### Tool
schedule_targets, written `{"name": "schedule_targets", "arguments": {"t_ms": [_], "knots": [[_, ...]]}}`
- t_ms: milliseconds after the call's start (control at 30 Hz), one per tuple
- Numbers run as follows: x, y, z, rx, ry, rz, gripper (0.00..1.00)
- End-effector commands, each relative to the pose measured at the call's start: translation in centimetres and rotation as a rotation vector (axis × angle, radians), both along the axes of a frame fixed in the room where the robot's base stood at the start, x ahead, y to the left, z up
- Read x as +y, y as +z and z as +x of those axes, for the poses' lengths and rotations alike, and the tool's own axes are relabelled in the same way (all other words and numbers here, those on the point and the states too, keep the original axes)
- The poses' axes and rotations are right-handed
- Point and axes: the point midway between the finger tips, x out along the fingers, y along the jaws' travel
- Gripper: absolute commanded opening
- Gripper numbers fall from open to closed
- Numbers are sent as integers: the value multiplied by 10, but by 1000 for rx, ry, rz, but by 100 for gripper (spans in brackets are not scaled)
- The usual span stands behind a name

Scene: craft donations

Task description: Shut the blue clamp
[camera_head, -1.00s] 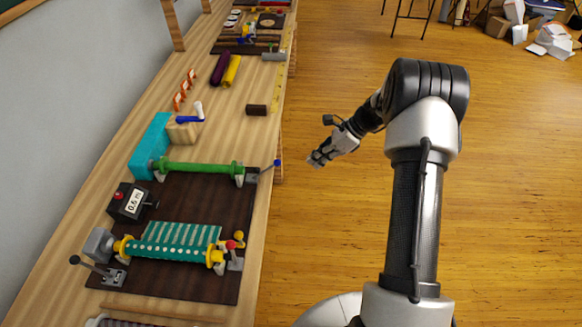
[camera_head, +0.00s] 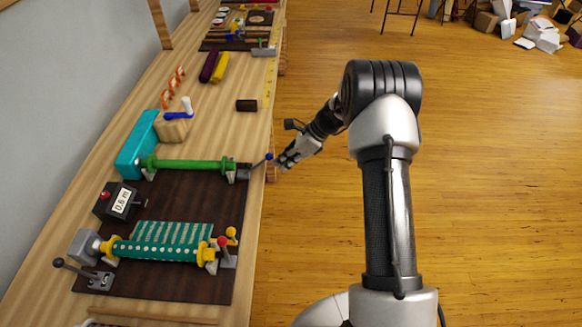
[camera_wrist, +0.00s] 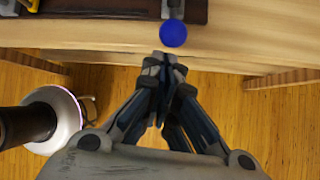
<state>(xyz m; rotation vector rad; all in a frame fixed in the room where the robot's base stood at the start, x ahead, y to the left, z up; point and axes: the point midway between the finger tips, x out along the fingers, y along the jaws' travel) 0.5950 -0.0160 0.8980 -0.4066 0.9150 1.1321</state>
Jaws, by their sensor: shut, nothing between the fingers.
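The blue clamp is a grey bracket (camera_head: 243,171) at the right end of the green roller (camera_head: 190,165). Its lever slants out to the right, past the table's edge, and ends in a blue knob (camera_head: 269,156). The knob also shows large at the top of the wrist view (camera_wrist: 173,33). My gripper (camera_head: 280,164) is shut and empty, just right of the knob and off the table's edge. In the wrist view, my fingertips (camera_wrist: 163,58) are together just below the knob. I cannot tell whether they touch it.
The dark board (camera_head: 190,205) also carries a teal patterned roll (camera_head: 160,248), red and yellow knobs (camera_head: 223,241) and a meter box (camera_head: 119,202). A teal block (camera_head: 136,150) and a wooden block (camera_head: 174,128) stand behind.

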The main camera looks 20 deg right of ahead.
Motion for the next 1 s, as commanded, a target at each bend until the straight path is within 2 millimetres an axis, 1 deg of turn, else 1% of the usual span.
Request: {"name": "schedule_targets", "arguments": {"t_ms": [133,533,1000], "knots": [[2,4,2,0,0,0,0],[3,7,2,2,0,-6,0],[12,22,5,29,2,-93,0]]}}
